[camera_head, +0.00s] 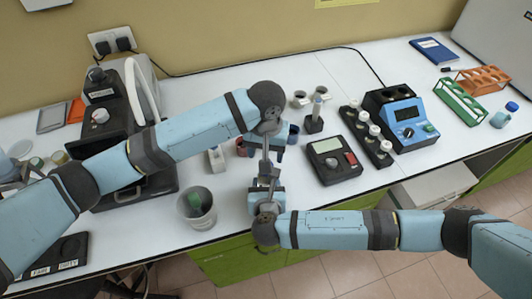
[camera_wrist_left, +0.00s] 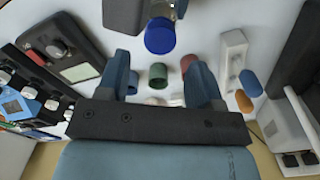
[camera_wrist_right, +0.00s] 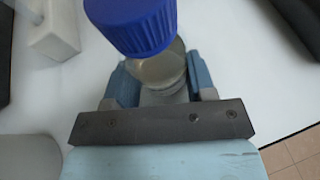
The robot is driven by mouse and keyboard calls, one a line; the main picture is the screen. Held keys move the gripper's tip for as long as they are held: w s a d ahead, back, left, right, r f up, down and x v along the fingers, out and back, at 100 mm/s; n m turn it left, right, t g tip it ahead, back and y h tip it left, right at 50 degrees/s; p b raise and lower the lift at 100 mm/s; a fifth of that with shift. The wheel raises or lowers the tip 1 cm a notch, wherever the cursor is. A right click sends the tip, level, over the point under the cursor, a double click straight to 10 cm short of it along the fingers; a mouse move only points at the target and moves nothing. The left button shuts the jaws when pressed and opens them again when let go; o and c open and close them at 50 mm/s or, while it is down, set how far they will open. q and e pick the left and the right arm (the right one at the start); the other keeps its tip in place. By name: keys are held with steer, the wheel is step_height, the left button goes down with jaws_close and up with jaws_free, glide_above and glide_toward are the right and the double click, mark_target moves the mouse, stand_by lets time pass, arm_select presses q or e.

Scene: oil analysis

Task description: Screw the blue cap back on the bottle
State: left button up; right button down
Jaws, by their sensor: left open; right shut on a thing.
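The blue cap (camera_wrist_right: 130,22) sits on top of the clear bottle (camera_wrist_right: 165,68) in the right wrist view; whether it is threaded tight I cannot tell. My right gripper (camera_wrist_right: 163,78) is shut on the bottle below the cap and holds it upright. My left gripper (camera_wrist_left: 160,65) is open, with nothing between its fingers. The blue cap also shows in the left wrist view (camera_wrist_left: 160,36), just beyond the left fingertips and apart from them. In the head view my right gripper (camera_head: 268,182) is below the left one, and the bottle is largely hidden by the arms.
A grey bin (camera_head: 197,218) stands at the front edge, left of my right gripper. A black device with a display (camera_head: 333,160) and a blue meter (camera_head: 404,118) stand to the right. Green (camera_head: 460,101) and orange (camera_head: 485,80) racks are at far right. The back middle of the table is clear.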

mark_target(266, 177)
arm_select(q)
step_height(266, 177, up, 3)
steer(key=shift+f+n, duration=0.2)
steer(key=shift+n, duration=0.6)
steer(key=shift+f, duration=4.05)
steer(key=c, duration=0.9)
steer(key=m, duration=0.3)
